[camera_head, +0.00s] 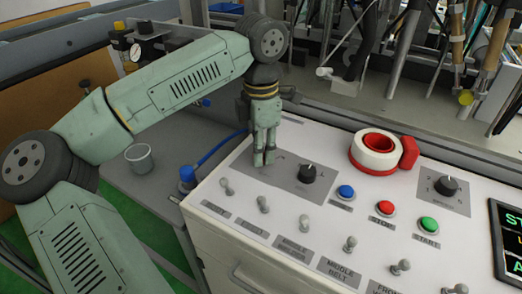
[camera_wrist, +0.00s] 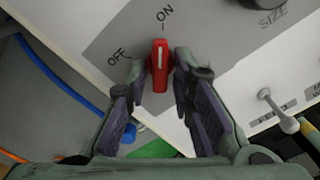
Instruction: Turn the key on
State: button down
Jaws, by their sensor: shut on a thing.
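In the wrist view, the red key (camera_wrist: 159,66) is a narrow upright knob with a white line on its top. It sits on a grey plate (camera_wrist: 100,45) marked OFF and ON. The white line points up the picture, toward the ON mark. My gripper (camera_wrist: 160,72) has one finger on each side of the key and is shut on it. In the head view, my gripper (camera_head: 264,160) reaches down to the left end of the white control panel (camera_head: 335,205). There the fingers hide the key.
Right of the gripper are a black SIZE dial (camera_head: 307,173), a blue button (camera_head: 345,192), a red STOP button (camera_head: 385,208) and a green START button (camera_head: 429,225). Several toggle switches line the front. A red and white tape roll (camera_head: 377,150) lies behind. A blue cable (camera_head: 215,148) runs at left.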

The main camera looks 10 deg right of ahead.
jog(key=shift+m, duration=0.5)
jog(key=c, duration=1.5)
grip_release()
jog(key=shift+o, duration=0.2)
jog(key=shift+r, duration=0.1)
notch_tip(320, 180, up, 12)
